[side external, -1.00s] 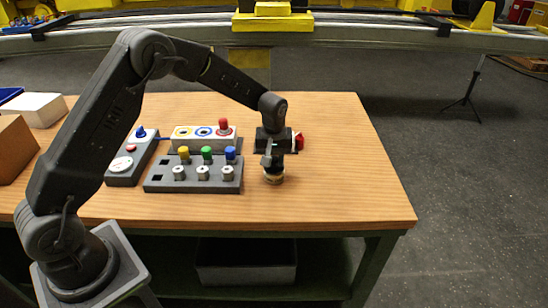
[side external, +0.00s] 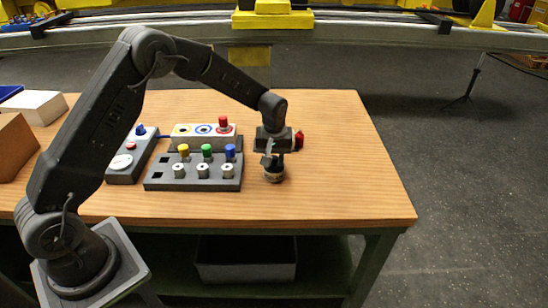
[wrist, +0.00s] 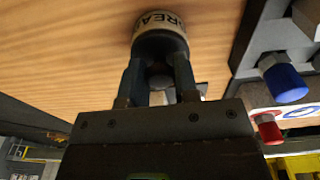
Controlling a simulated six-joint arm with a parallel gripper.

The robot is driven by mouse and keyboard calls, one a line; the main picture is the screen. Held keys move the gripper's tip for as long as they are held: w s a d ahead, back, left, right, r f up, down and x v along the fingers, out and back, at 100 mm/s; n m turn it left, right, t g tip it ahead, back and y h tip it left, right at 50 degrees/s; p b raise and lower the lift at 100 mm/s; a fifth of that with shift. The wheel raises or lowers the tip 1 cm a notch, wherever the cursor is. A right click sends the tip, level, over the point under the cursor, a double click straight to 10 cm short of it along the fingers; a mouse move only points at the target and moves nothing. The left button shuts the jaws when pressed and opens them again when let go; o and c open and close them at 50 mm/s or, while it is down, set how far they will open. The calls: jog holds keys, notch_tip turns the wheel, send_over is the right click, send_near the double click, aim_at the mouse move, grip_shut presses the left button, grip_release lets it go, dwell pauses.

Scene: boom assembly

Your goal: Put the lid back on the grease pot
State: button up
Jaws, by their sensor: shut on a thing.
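The grease pot (side external: 274,177) stands upright on the wooden bench, right of the grey peg block. My gripper (side external: 271,163) is directly above the pot, pointing down. In the wrist view its two fingers (wrist: 158,75) are shut on the dark lid (wrist: 160,42). The lid is at the pot's mouth, against or very close to the rim. I cannot tell whether it is fully seated.
The grey peg block (side external: 193,173) with coloured plugs is close on the left. Behind it is a white box (side external: 203,139) with a red button. A small red object (side external: 299,140) shows just right of my gripper. The bench's (side external: 350,180) right and front areas are clear.

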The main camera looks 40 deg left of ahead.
jog(key=shift+f, duration=0.15)
jog(key=o, duration=1)
jog(key=shift+r, duration=3.5)
